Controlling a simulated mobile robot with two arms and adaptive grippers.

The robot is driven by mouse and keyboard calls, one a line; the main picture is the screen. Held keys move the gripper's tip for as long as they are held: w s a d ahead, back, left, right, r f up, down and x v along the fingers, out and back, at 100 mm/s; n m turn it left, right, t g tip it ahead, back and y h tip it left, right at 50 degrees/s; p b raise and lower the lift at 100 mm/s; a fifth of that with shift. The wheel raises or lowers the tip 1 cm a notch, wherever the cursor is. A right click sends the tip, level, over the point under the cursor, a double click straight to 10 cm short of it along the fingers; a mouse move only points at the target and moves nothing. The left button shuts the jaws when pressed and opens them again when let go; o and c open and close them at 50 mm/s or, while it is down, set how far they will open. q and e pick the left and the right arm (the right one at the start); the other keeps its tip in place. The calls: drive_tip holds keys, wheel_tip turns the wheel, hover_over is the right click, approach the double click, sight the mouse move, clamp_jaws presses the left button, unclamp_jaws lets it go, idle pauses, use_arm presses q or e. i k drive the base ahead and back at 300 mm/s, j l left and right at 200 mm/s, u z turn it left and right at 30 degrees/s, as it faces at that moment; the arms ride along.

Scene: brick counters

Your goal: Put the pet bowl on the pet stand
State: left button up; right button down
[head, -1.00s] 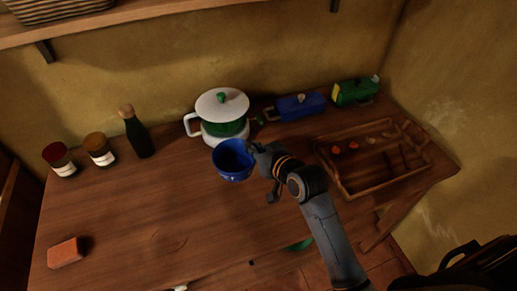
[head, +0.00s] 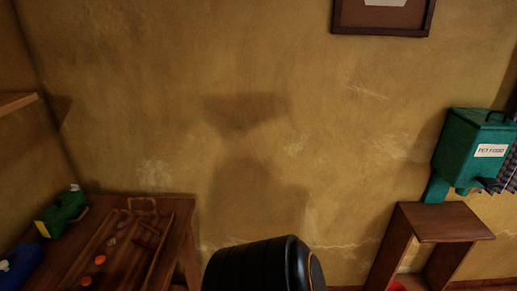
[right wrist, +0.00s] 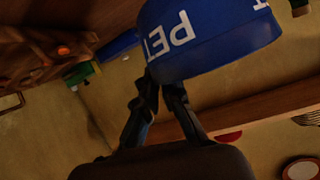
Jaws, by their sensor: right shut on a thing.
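The blue pet bowl (right wrist: 210,40), with white letters "PET", fills the top of the right wrist view. My right gripper (right wrist: 162,82) is shut on the bowl's edge; the fingertips are partly hidden. The bowl does not show in the head view, where a dark rounded part of my arm is at the bottom middle. A small wooden stand (head: 444,222), which looks like the pet stand, is at the lower right of the head view. Its top looks bare and its lower part is cut off. My left gripper is not in view.
A teal pet food dispenser (head: 475,150) is beside the stand against the wall. The wooden counter (head: 75,222) at lower left holds a wooden tray (head: 184,232), a green object (head: 62,212) and a blue object (head: 22,266). A red thing (head: 397,287) shows below the stand.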

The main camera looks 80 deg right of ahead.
sight(447, 221)
drive_tip(key=k+z, duration=0.1)
drive_tip(key=z, duration=0.35)
drive_tip(key=l+z, duration=0.1)
drive_tip(key=z, duration=0.4)
drive_tip(key=k+l+z, duration=0.1)
drive_tip(key=z, duration=0.35)
drive_tip(key=l+z, duration=0.15)
drive_tip(key=z, duration=0.35)
drive_tip(key=l+z, duration=0.35)
drive_tip(key=l, duration=0.4)
drive_tip(key=l+z, duration=0.3)
drive_tip(key=l, duration=0.45)
drive_tip(key=i+l+z, duration=0.15)
drive_tip(key=l+z, duration=0.2)
drive_tip(key=l, duration=0.4)
drive_tip(key=i+l, duration=0.15)
drive_tip(key=i, duration=0.15)
drive_tip(key=i+l, duration=0.15)
drive_tip(key=i, duration=0.1)
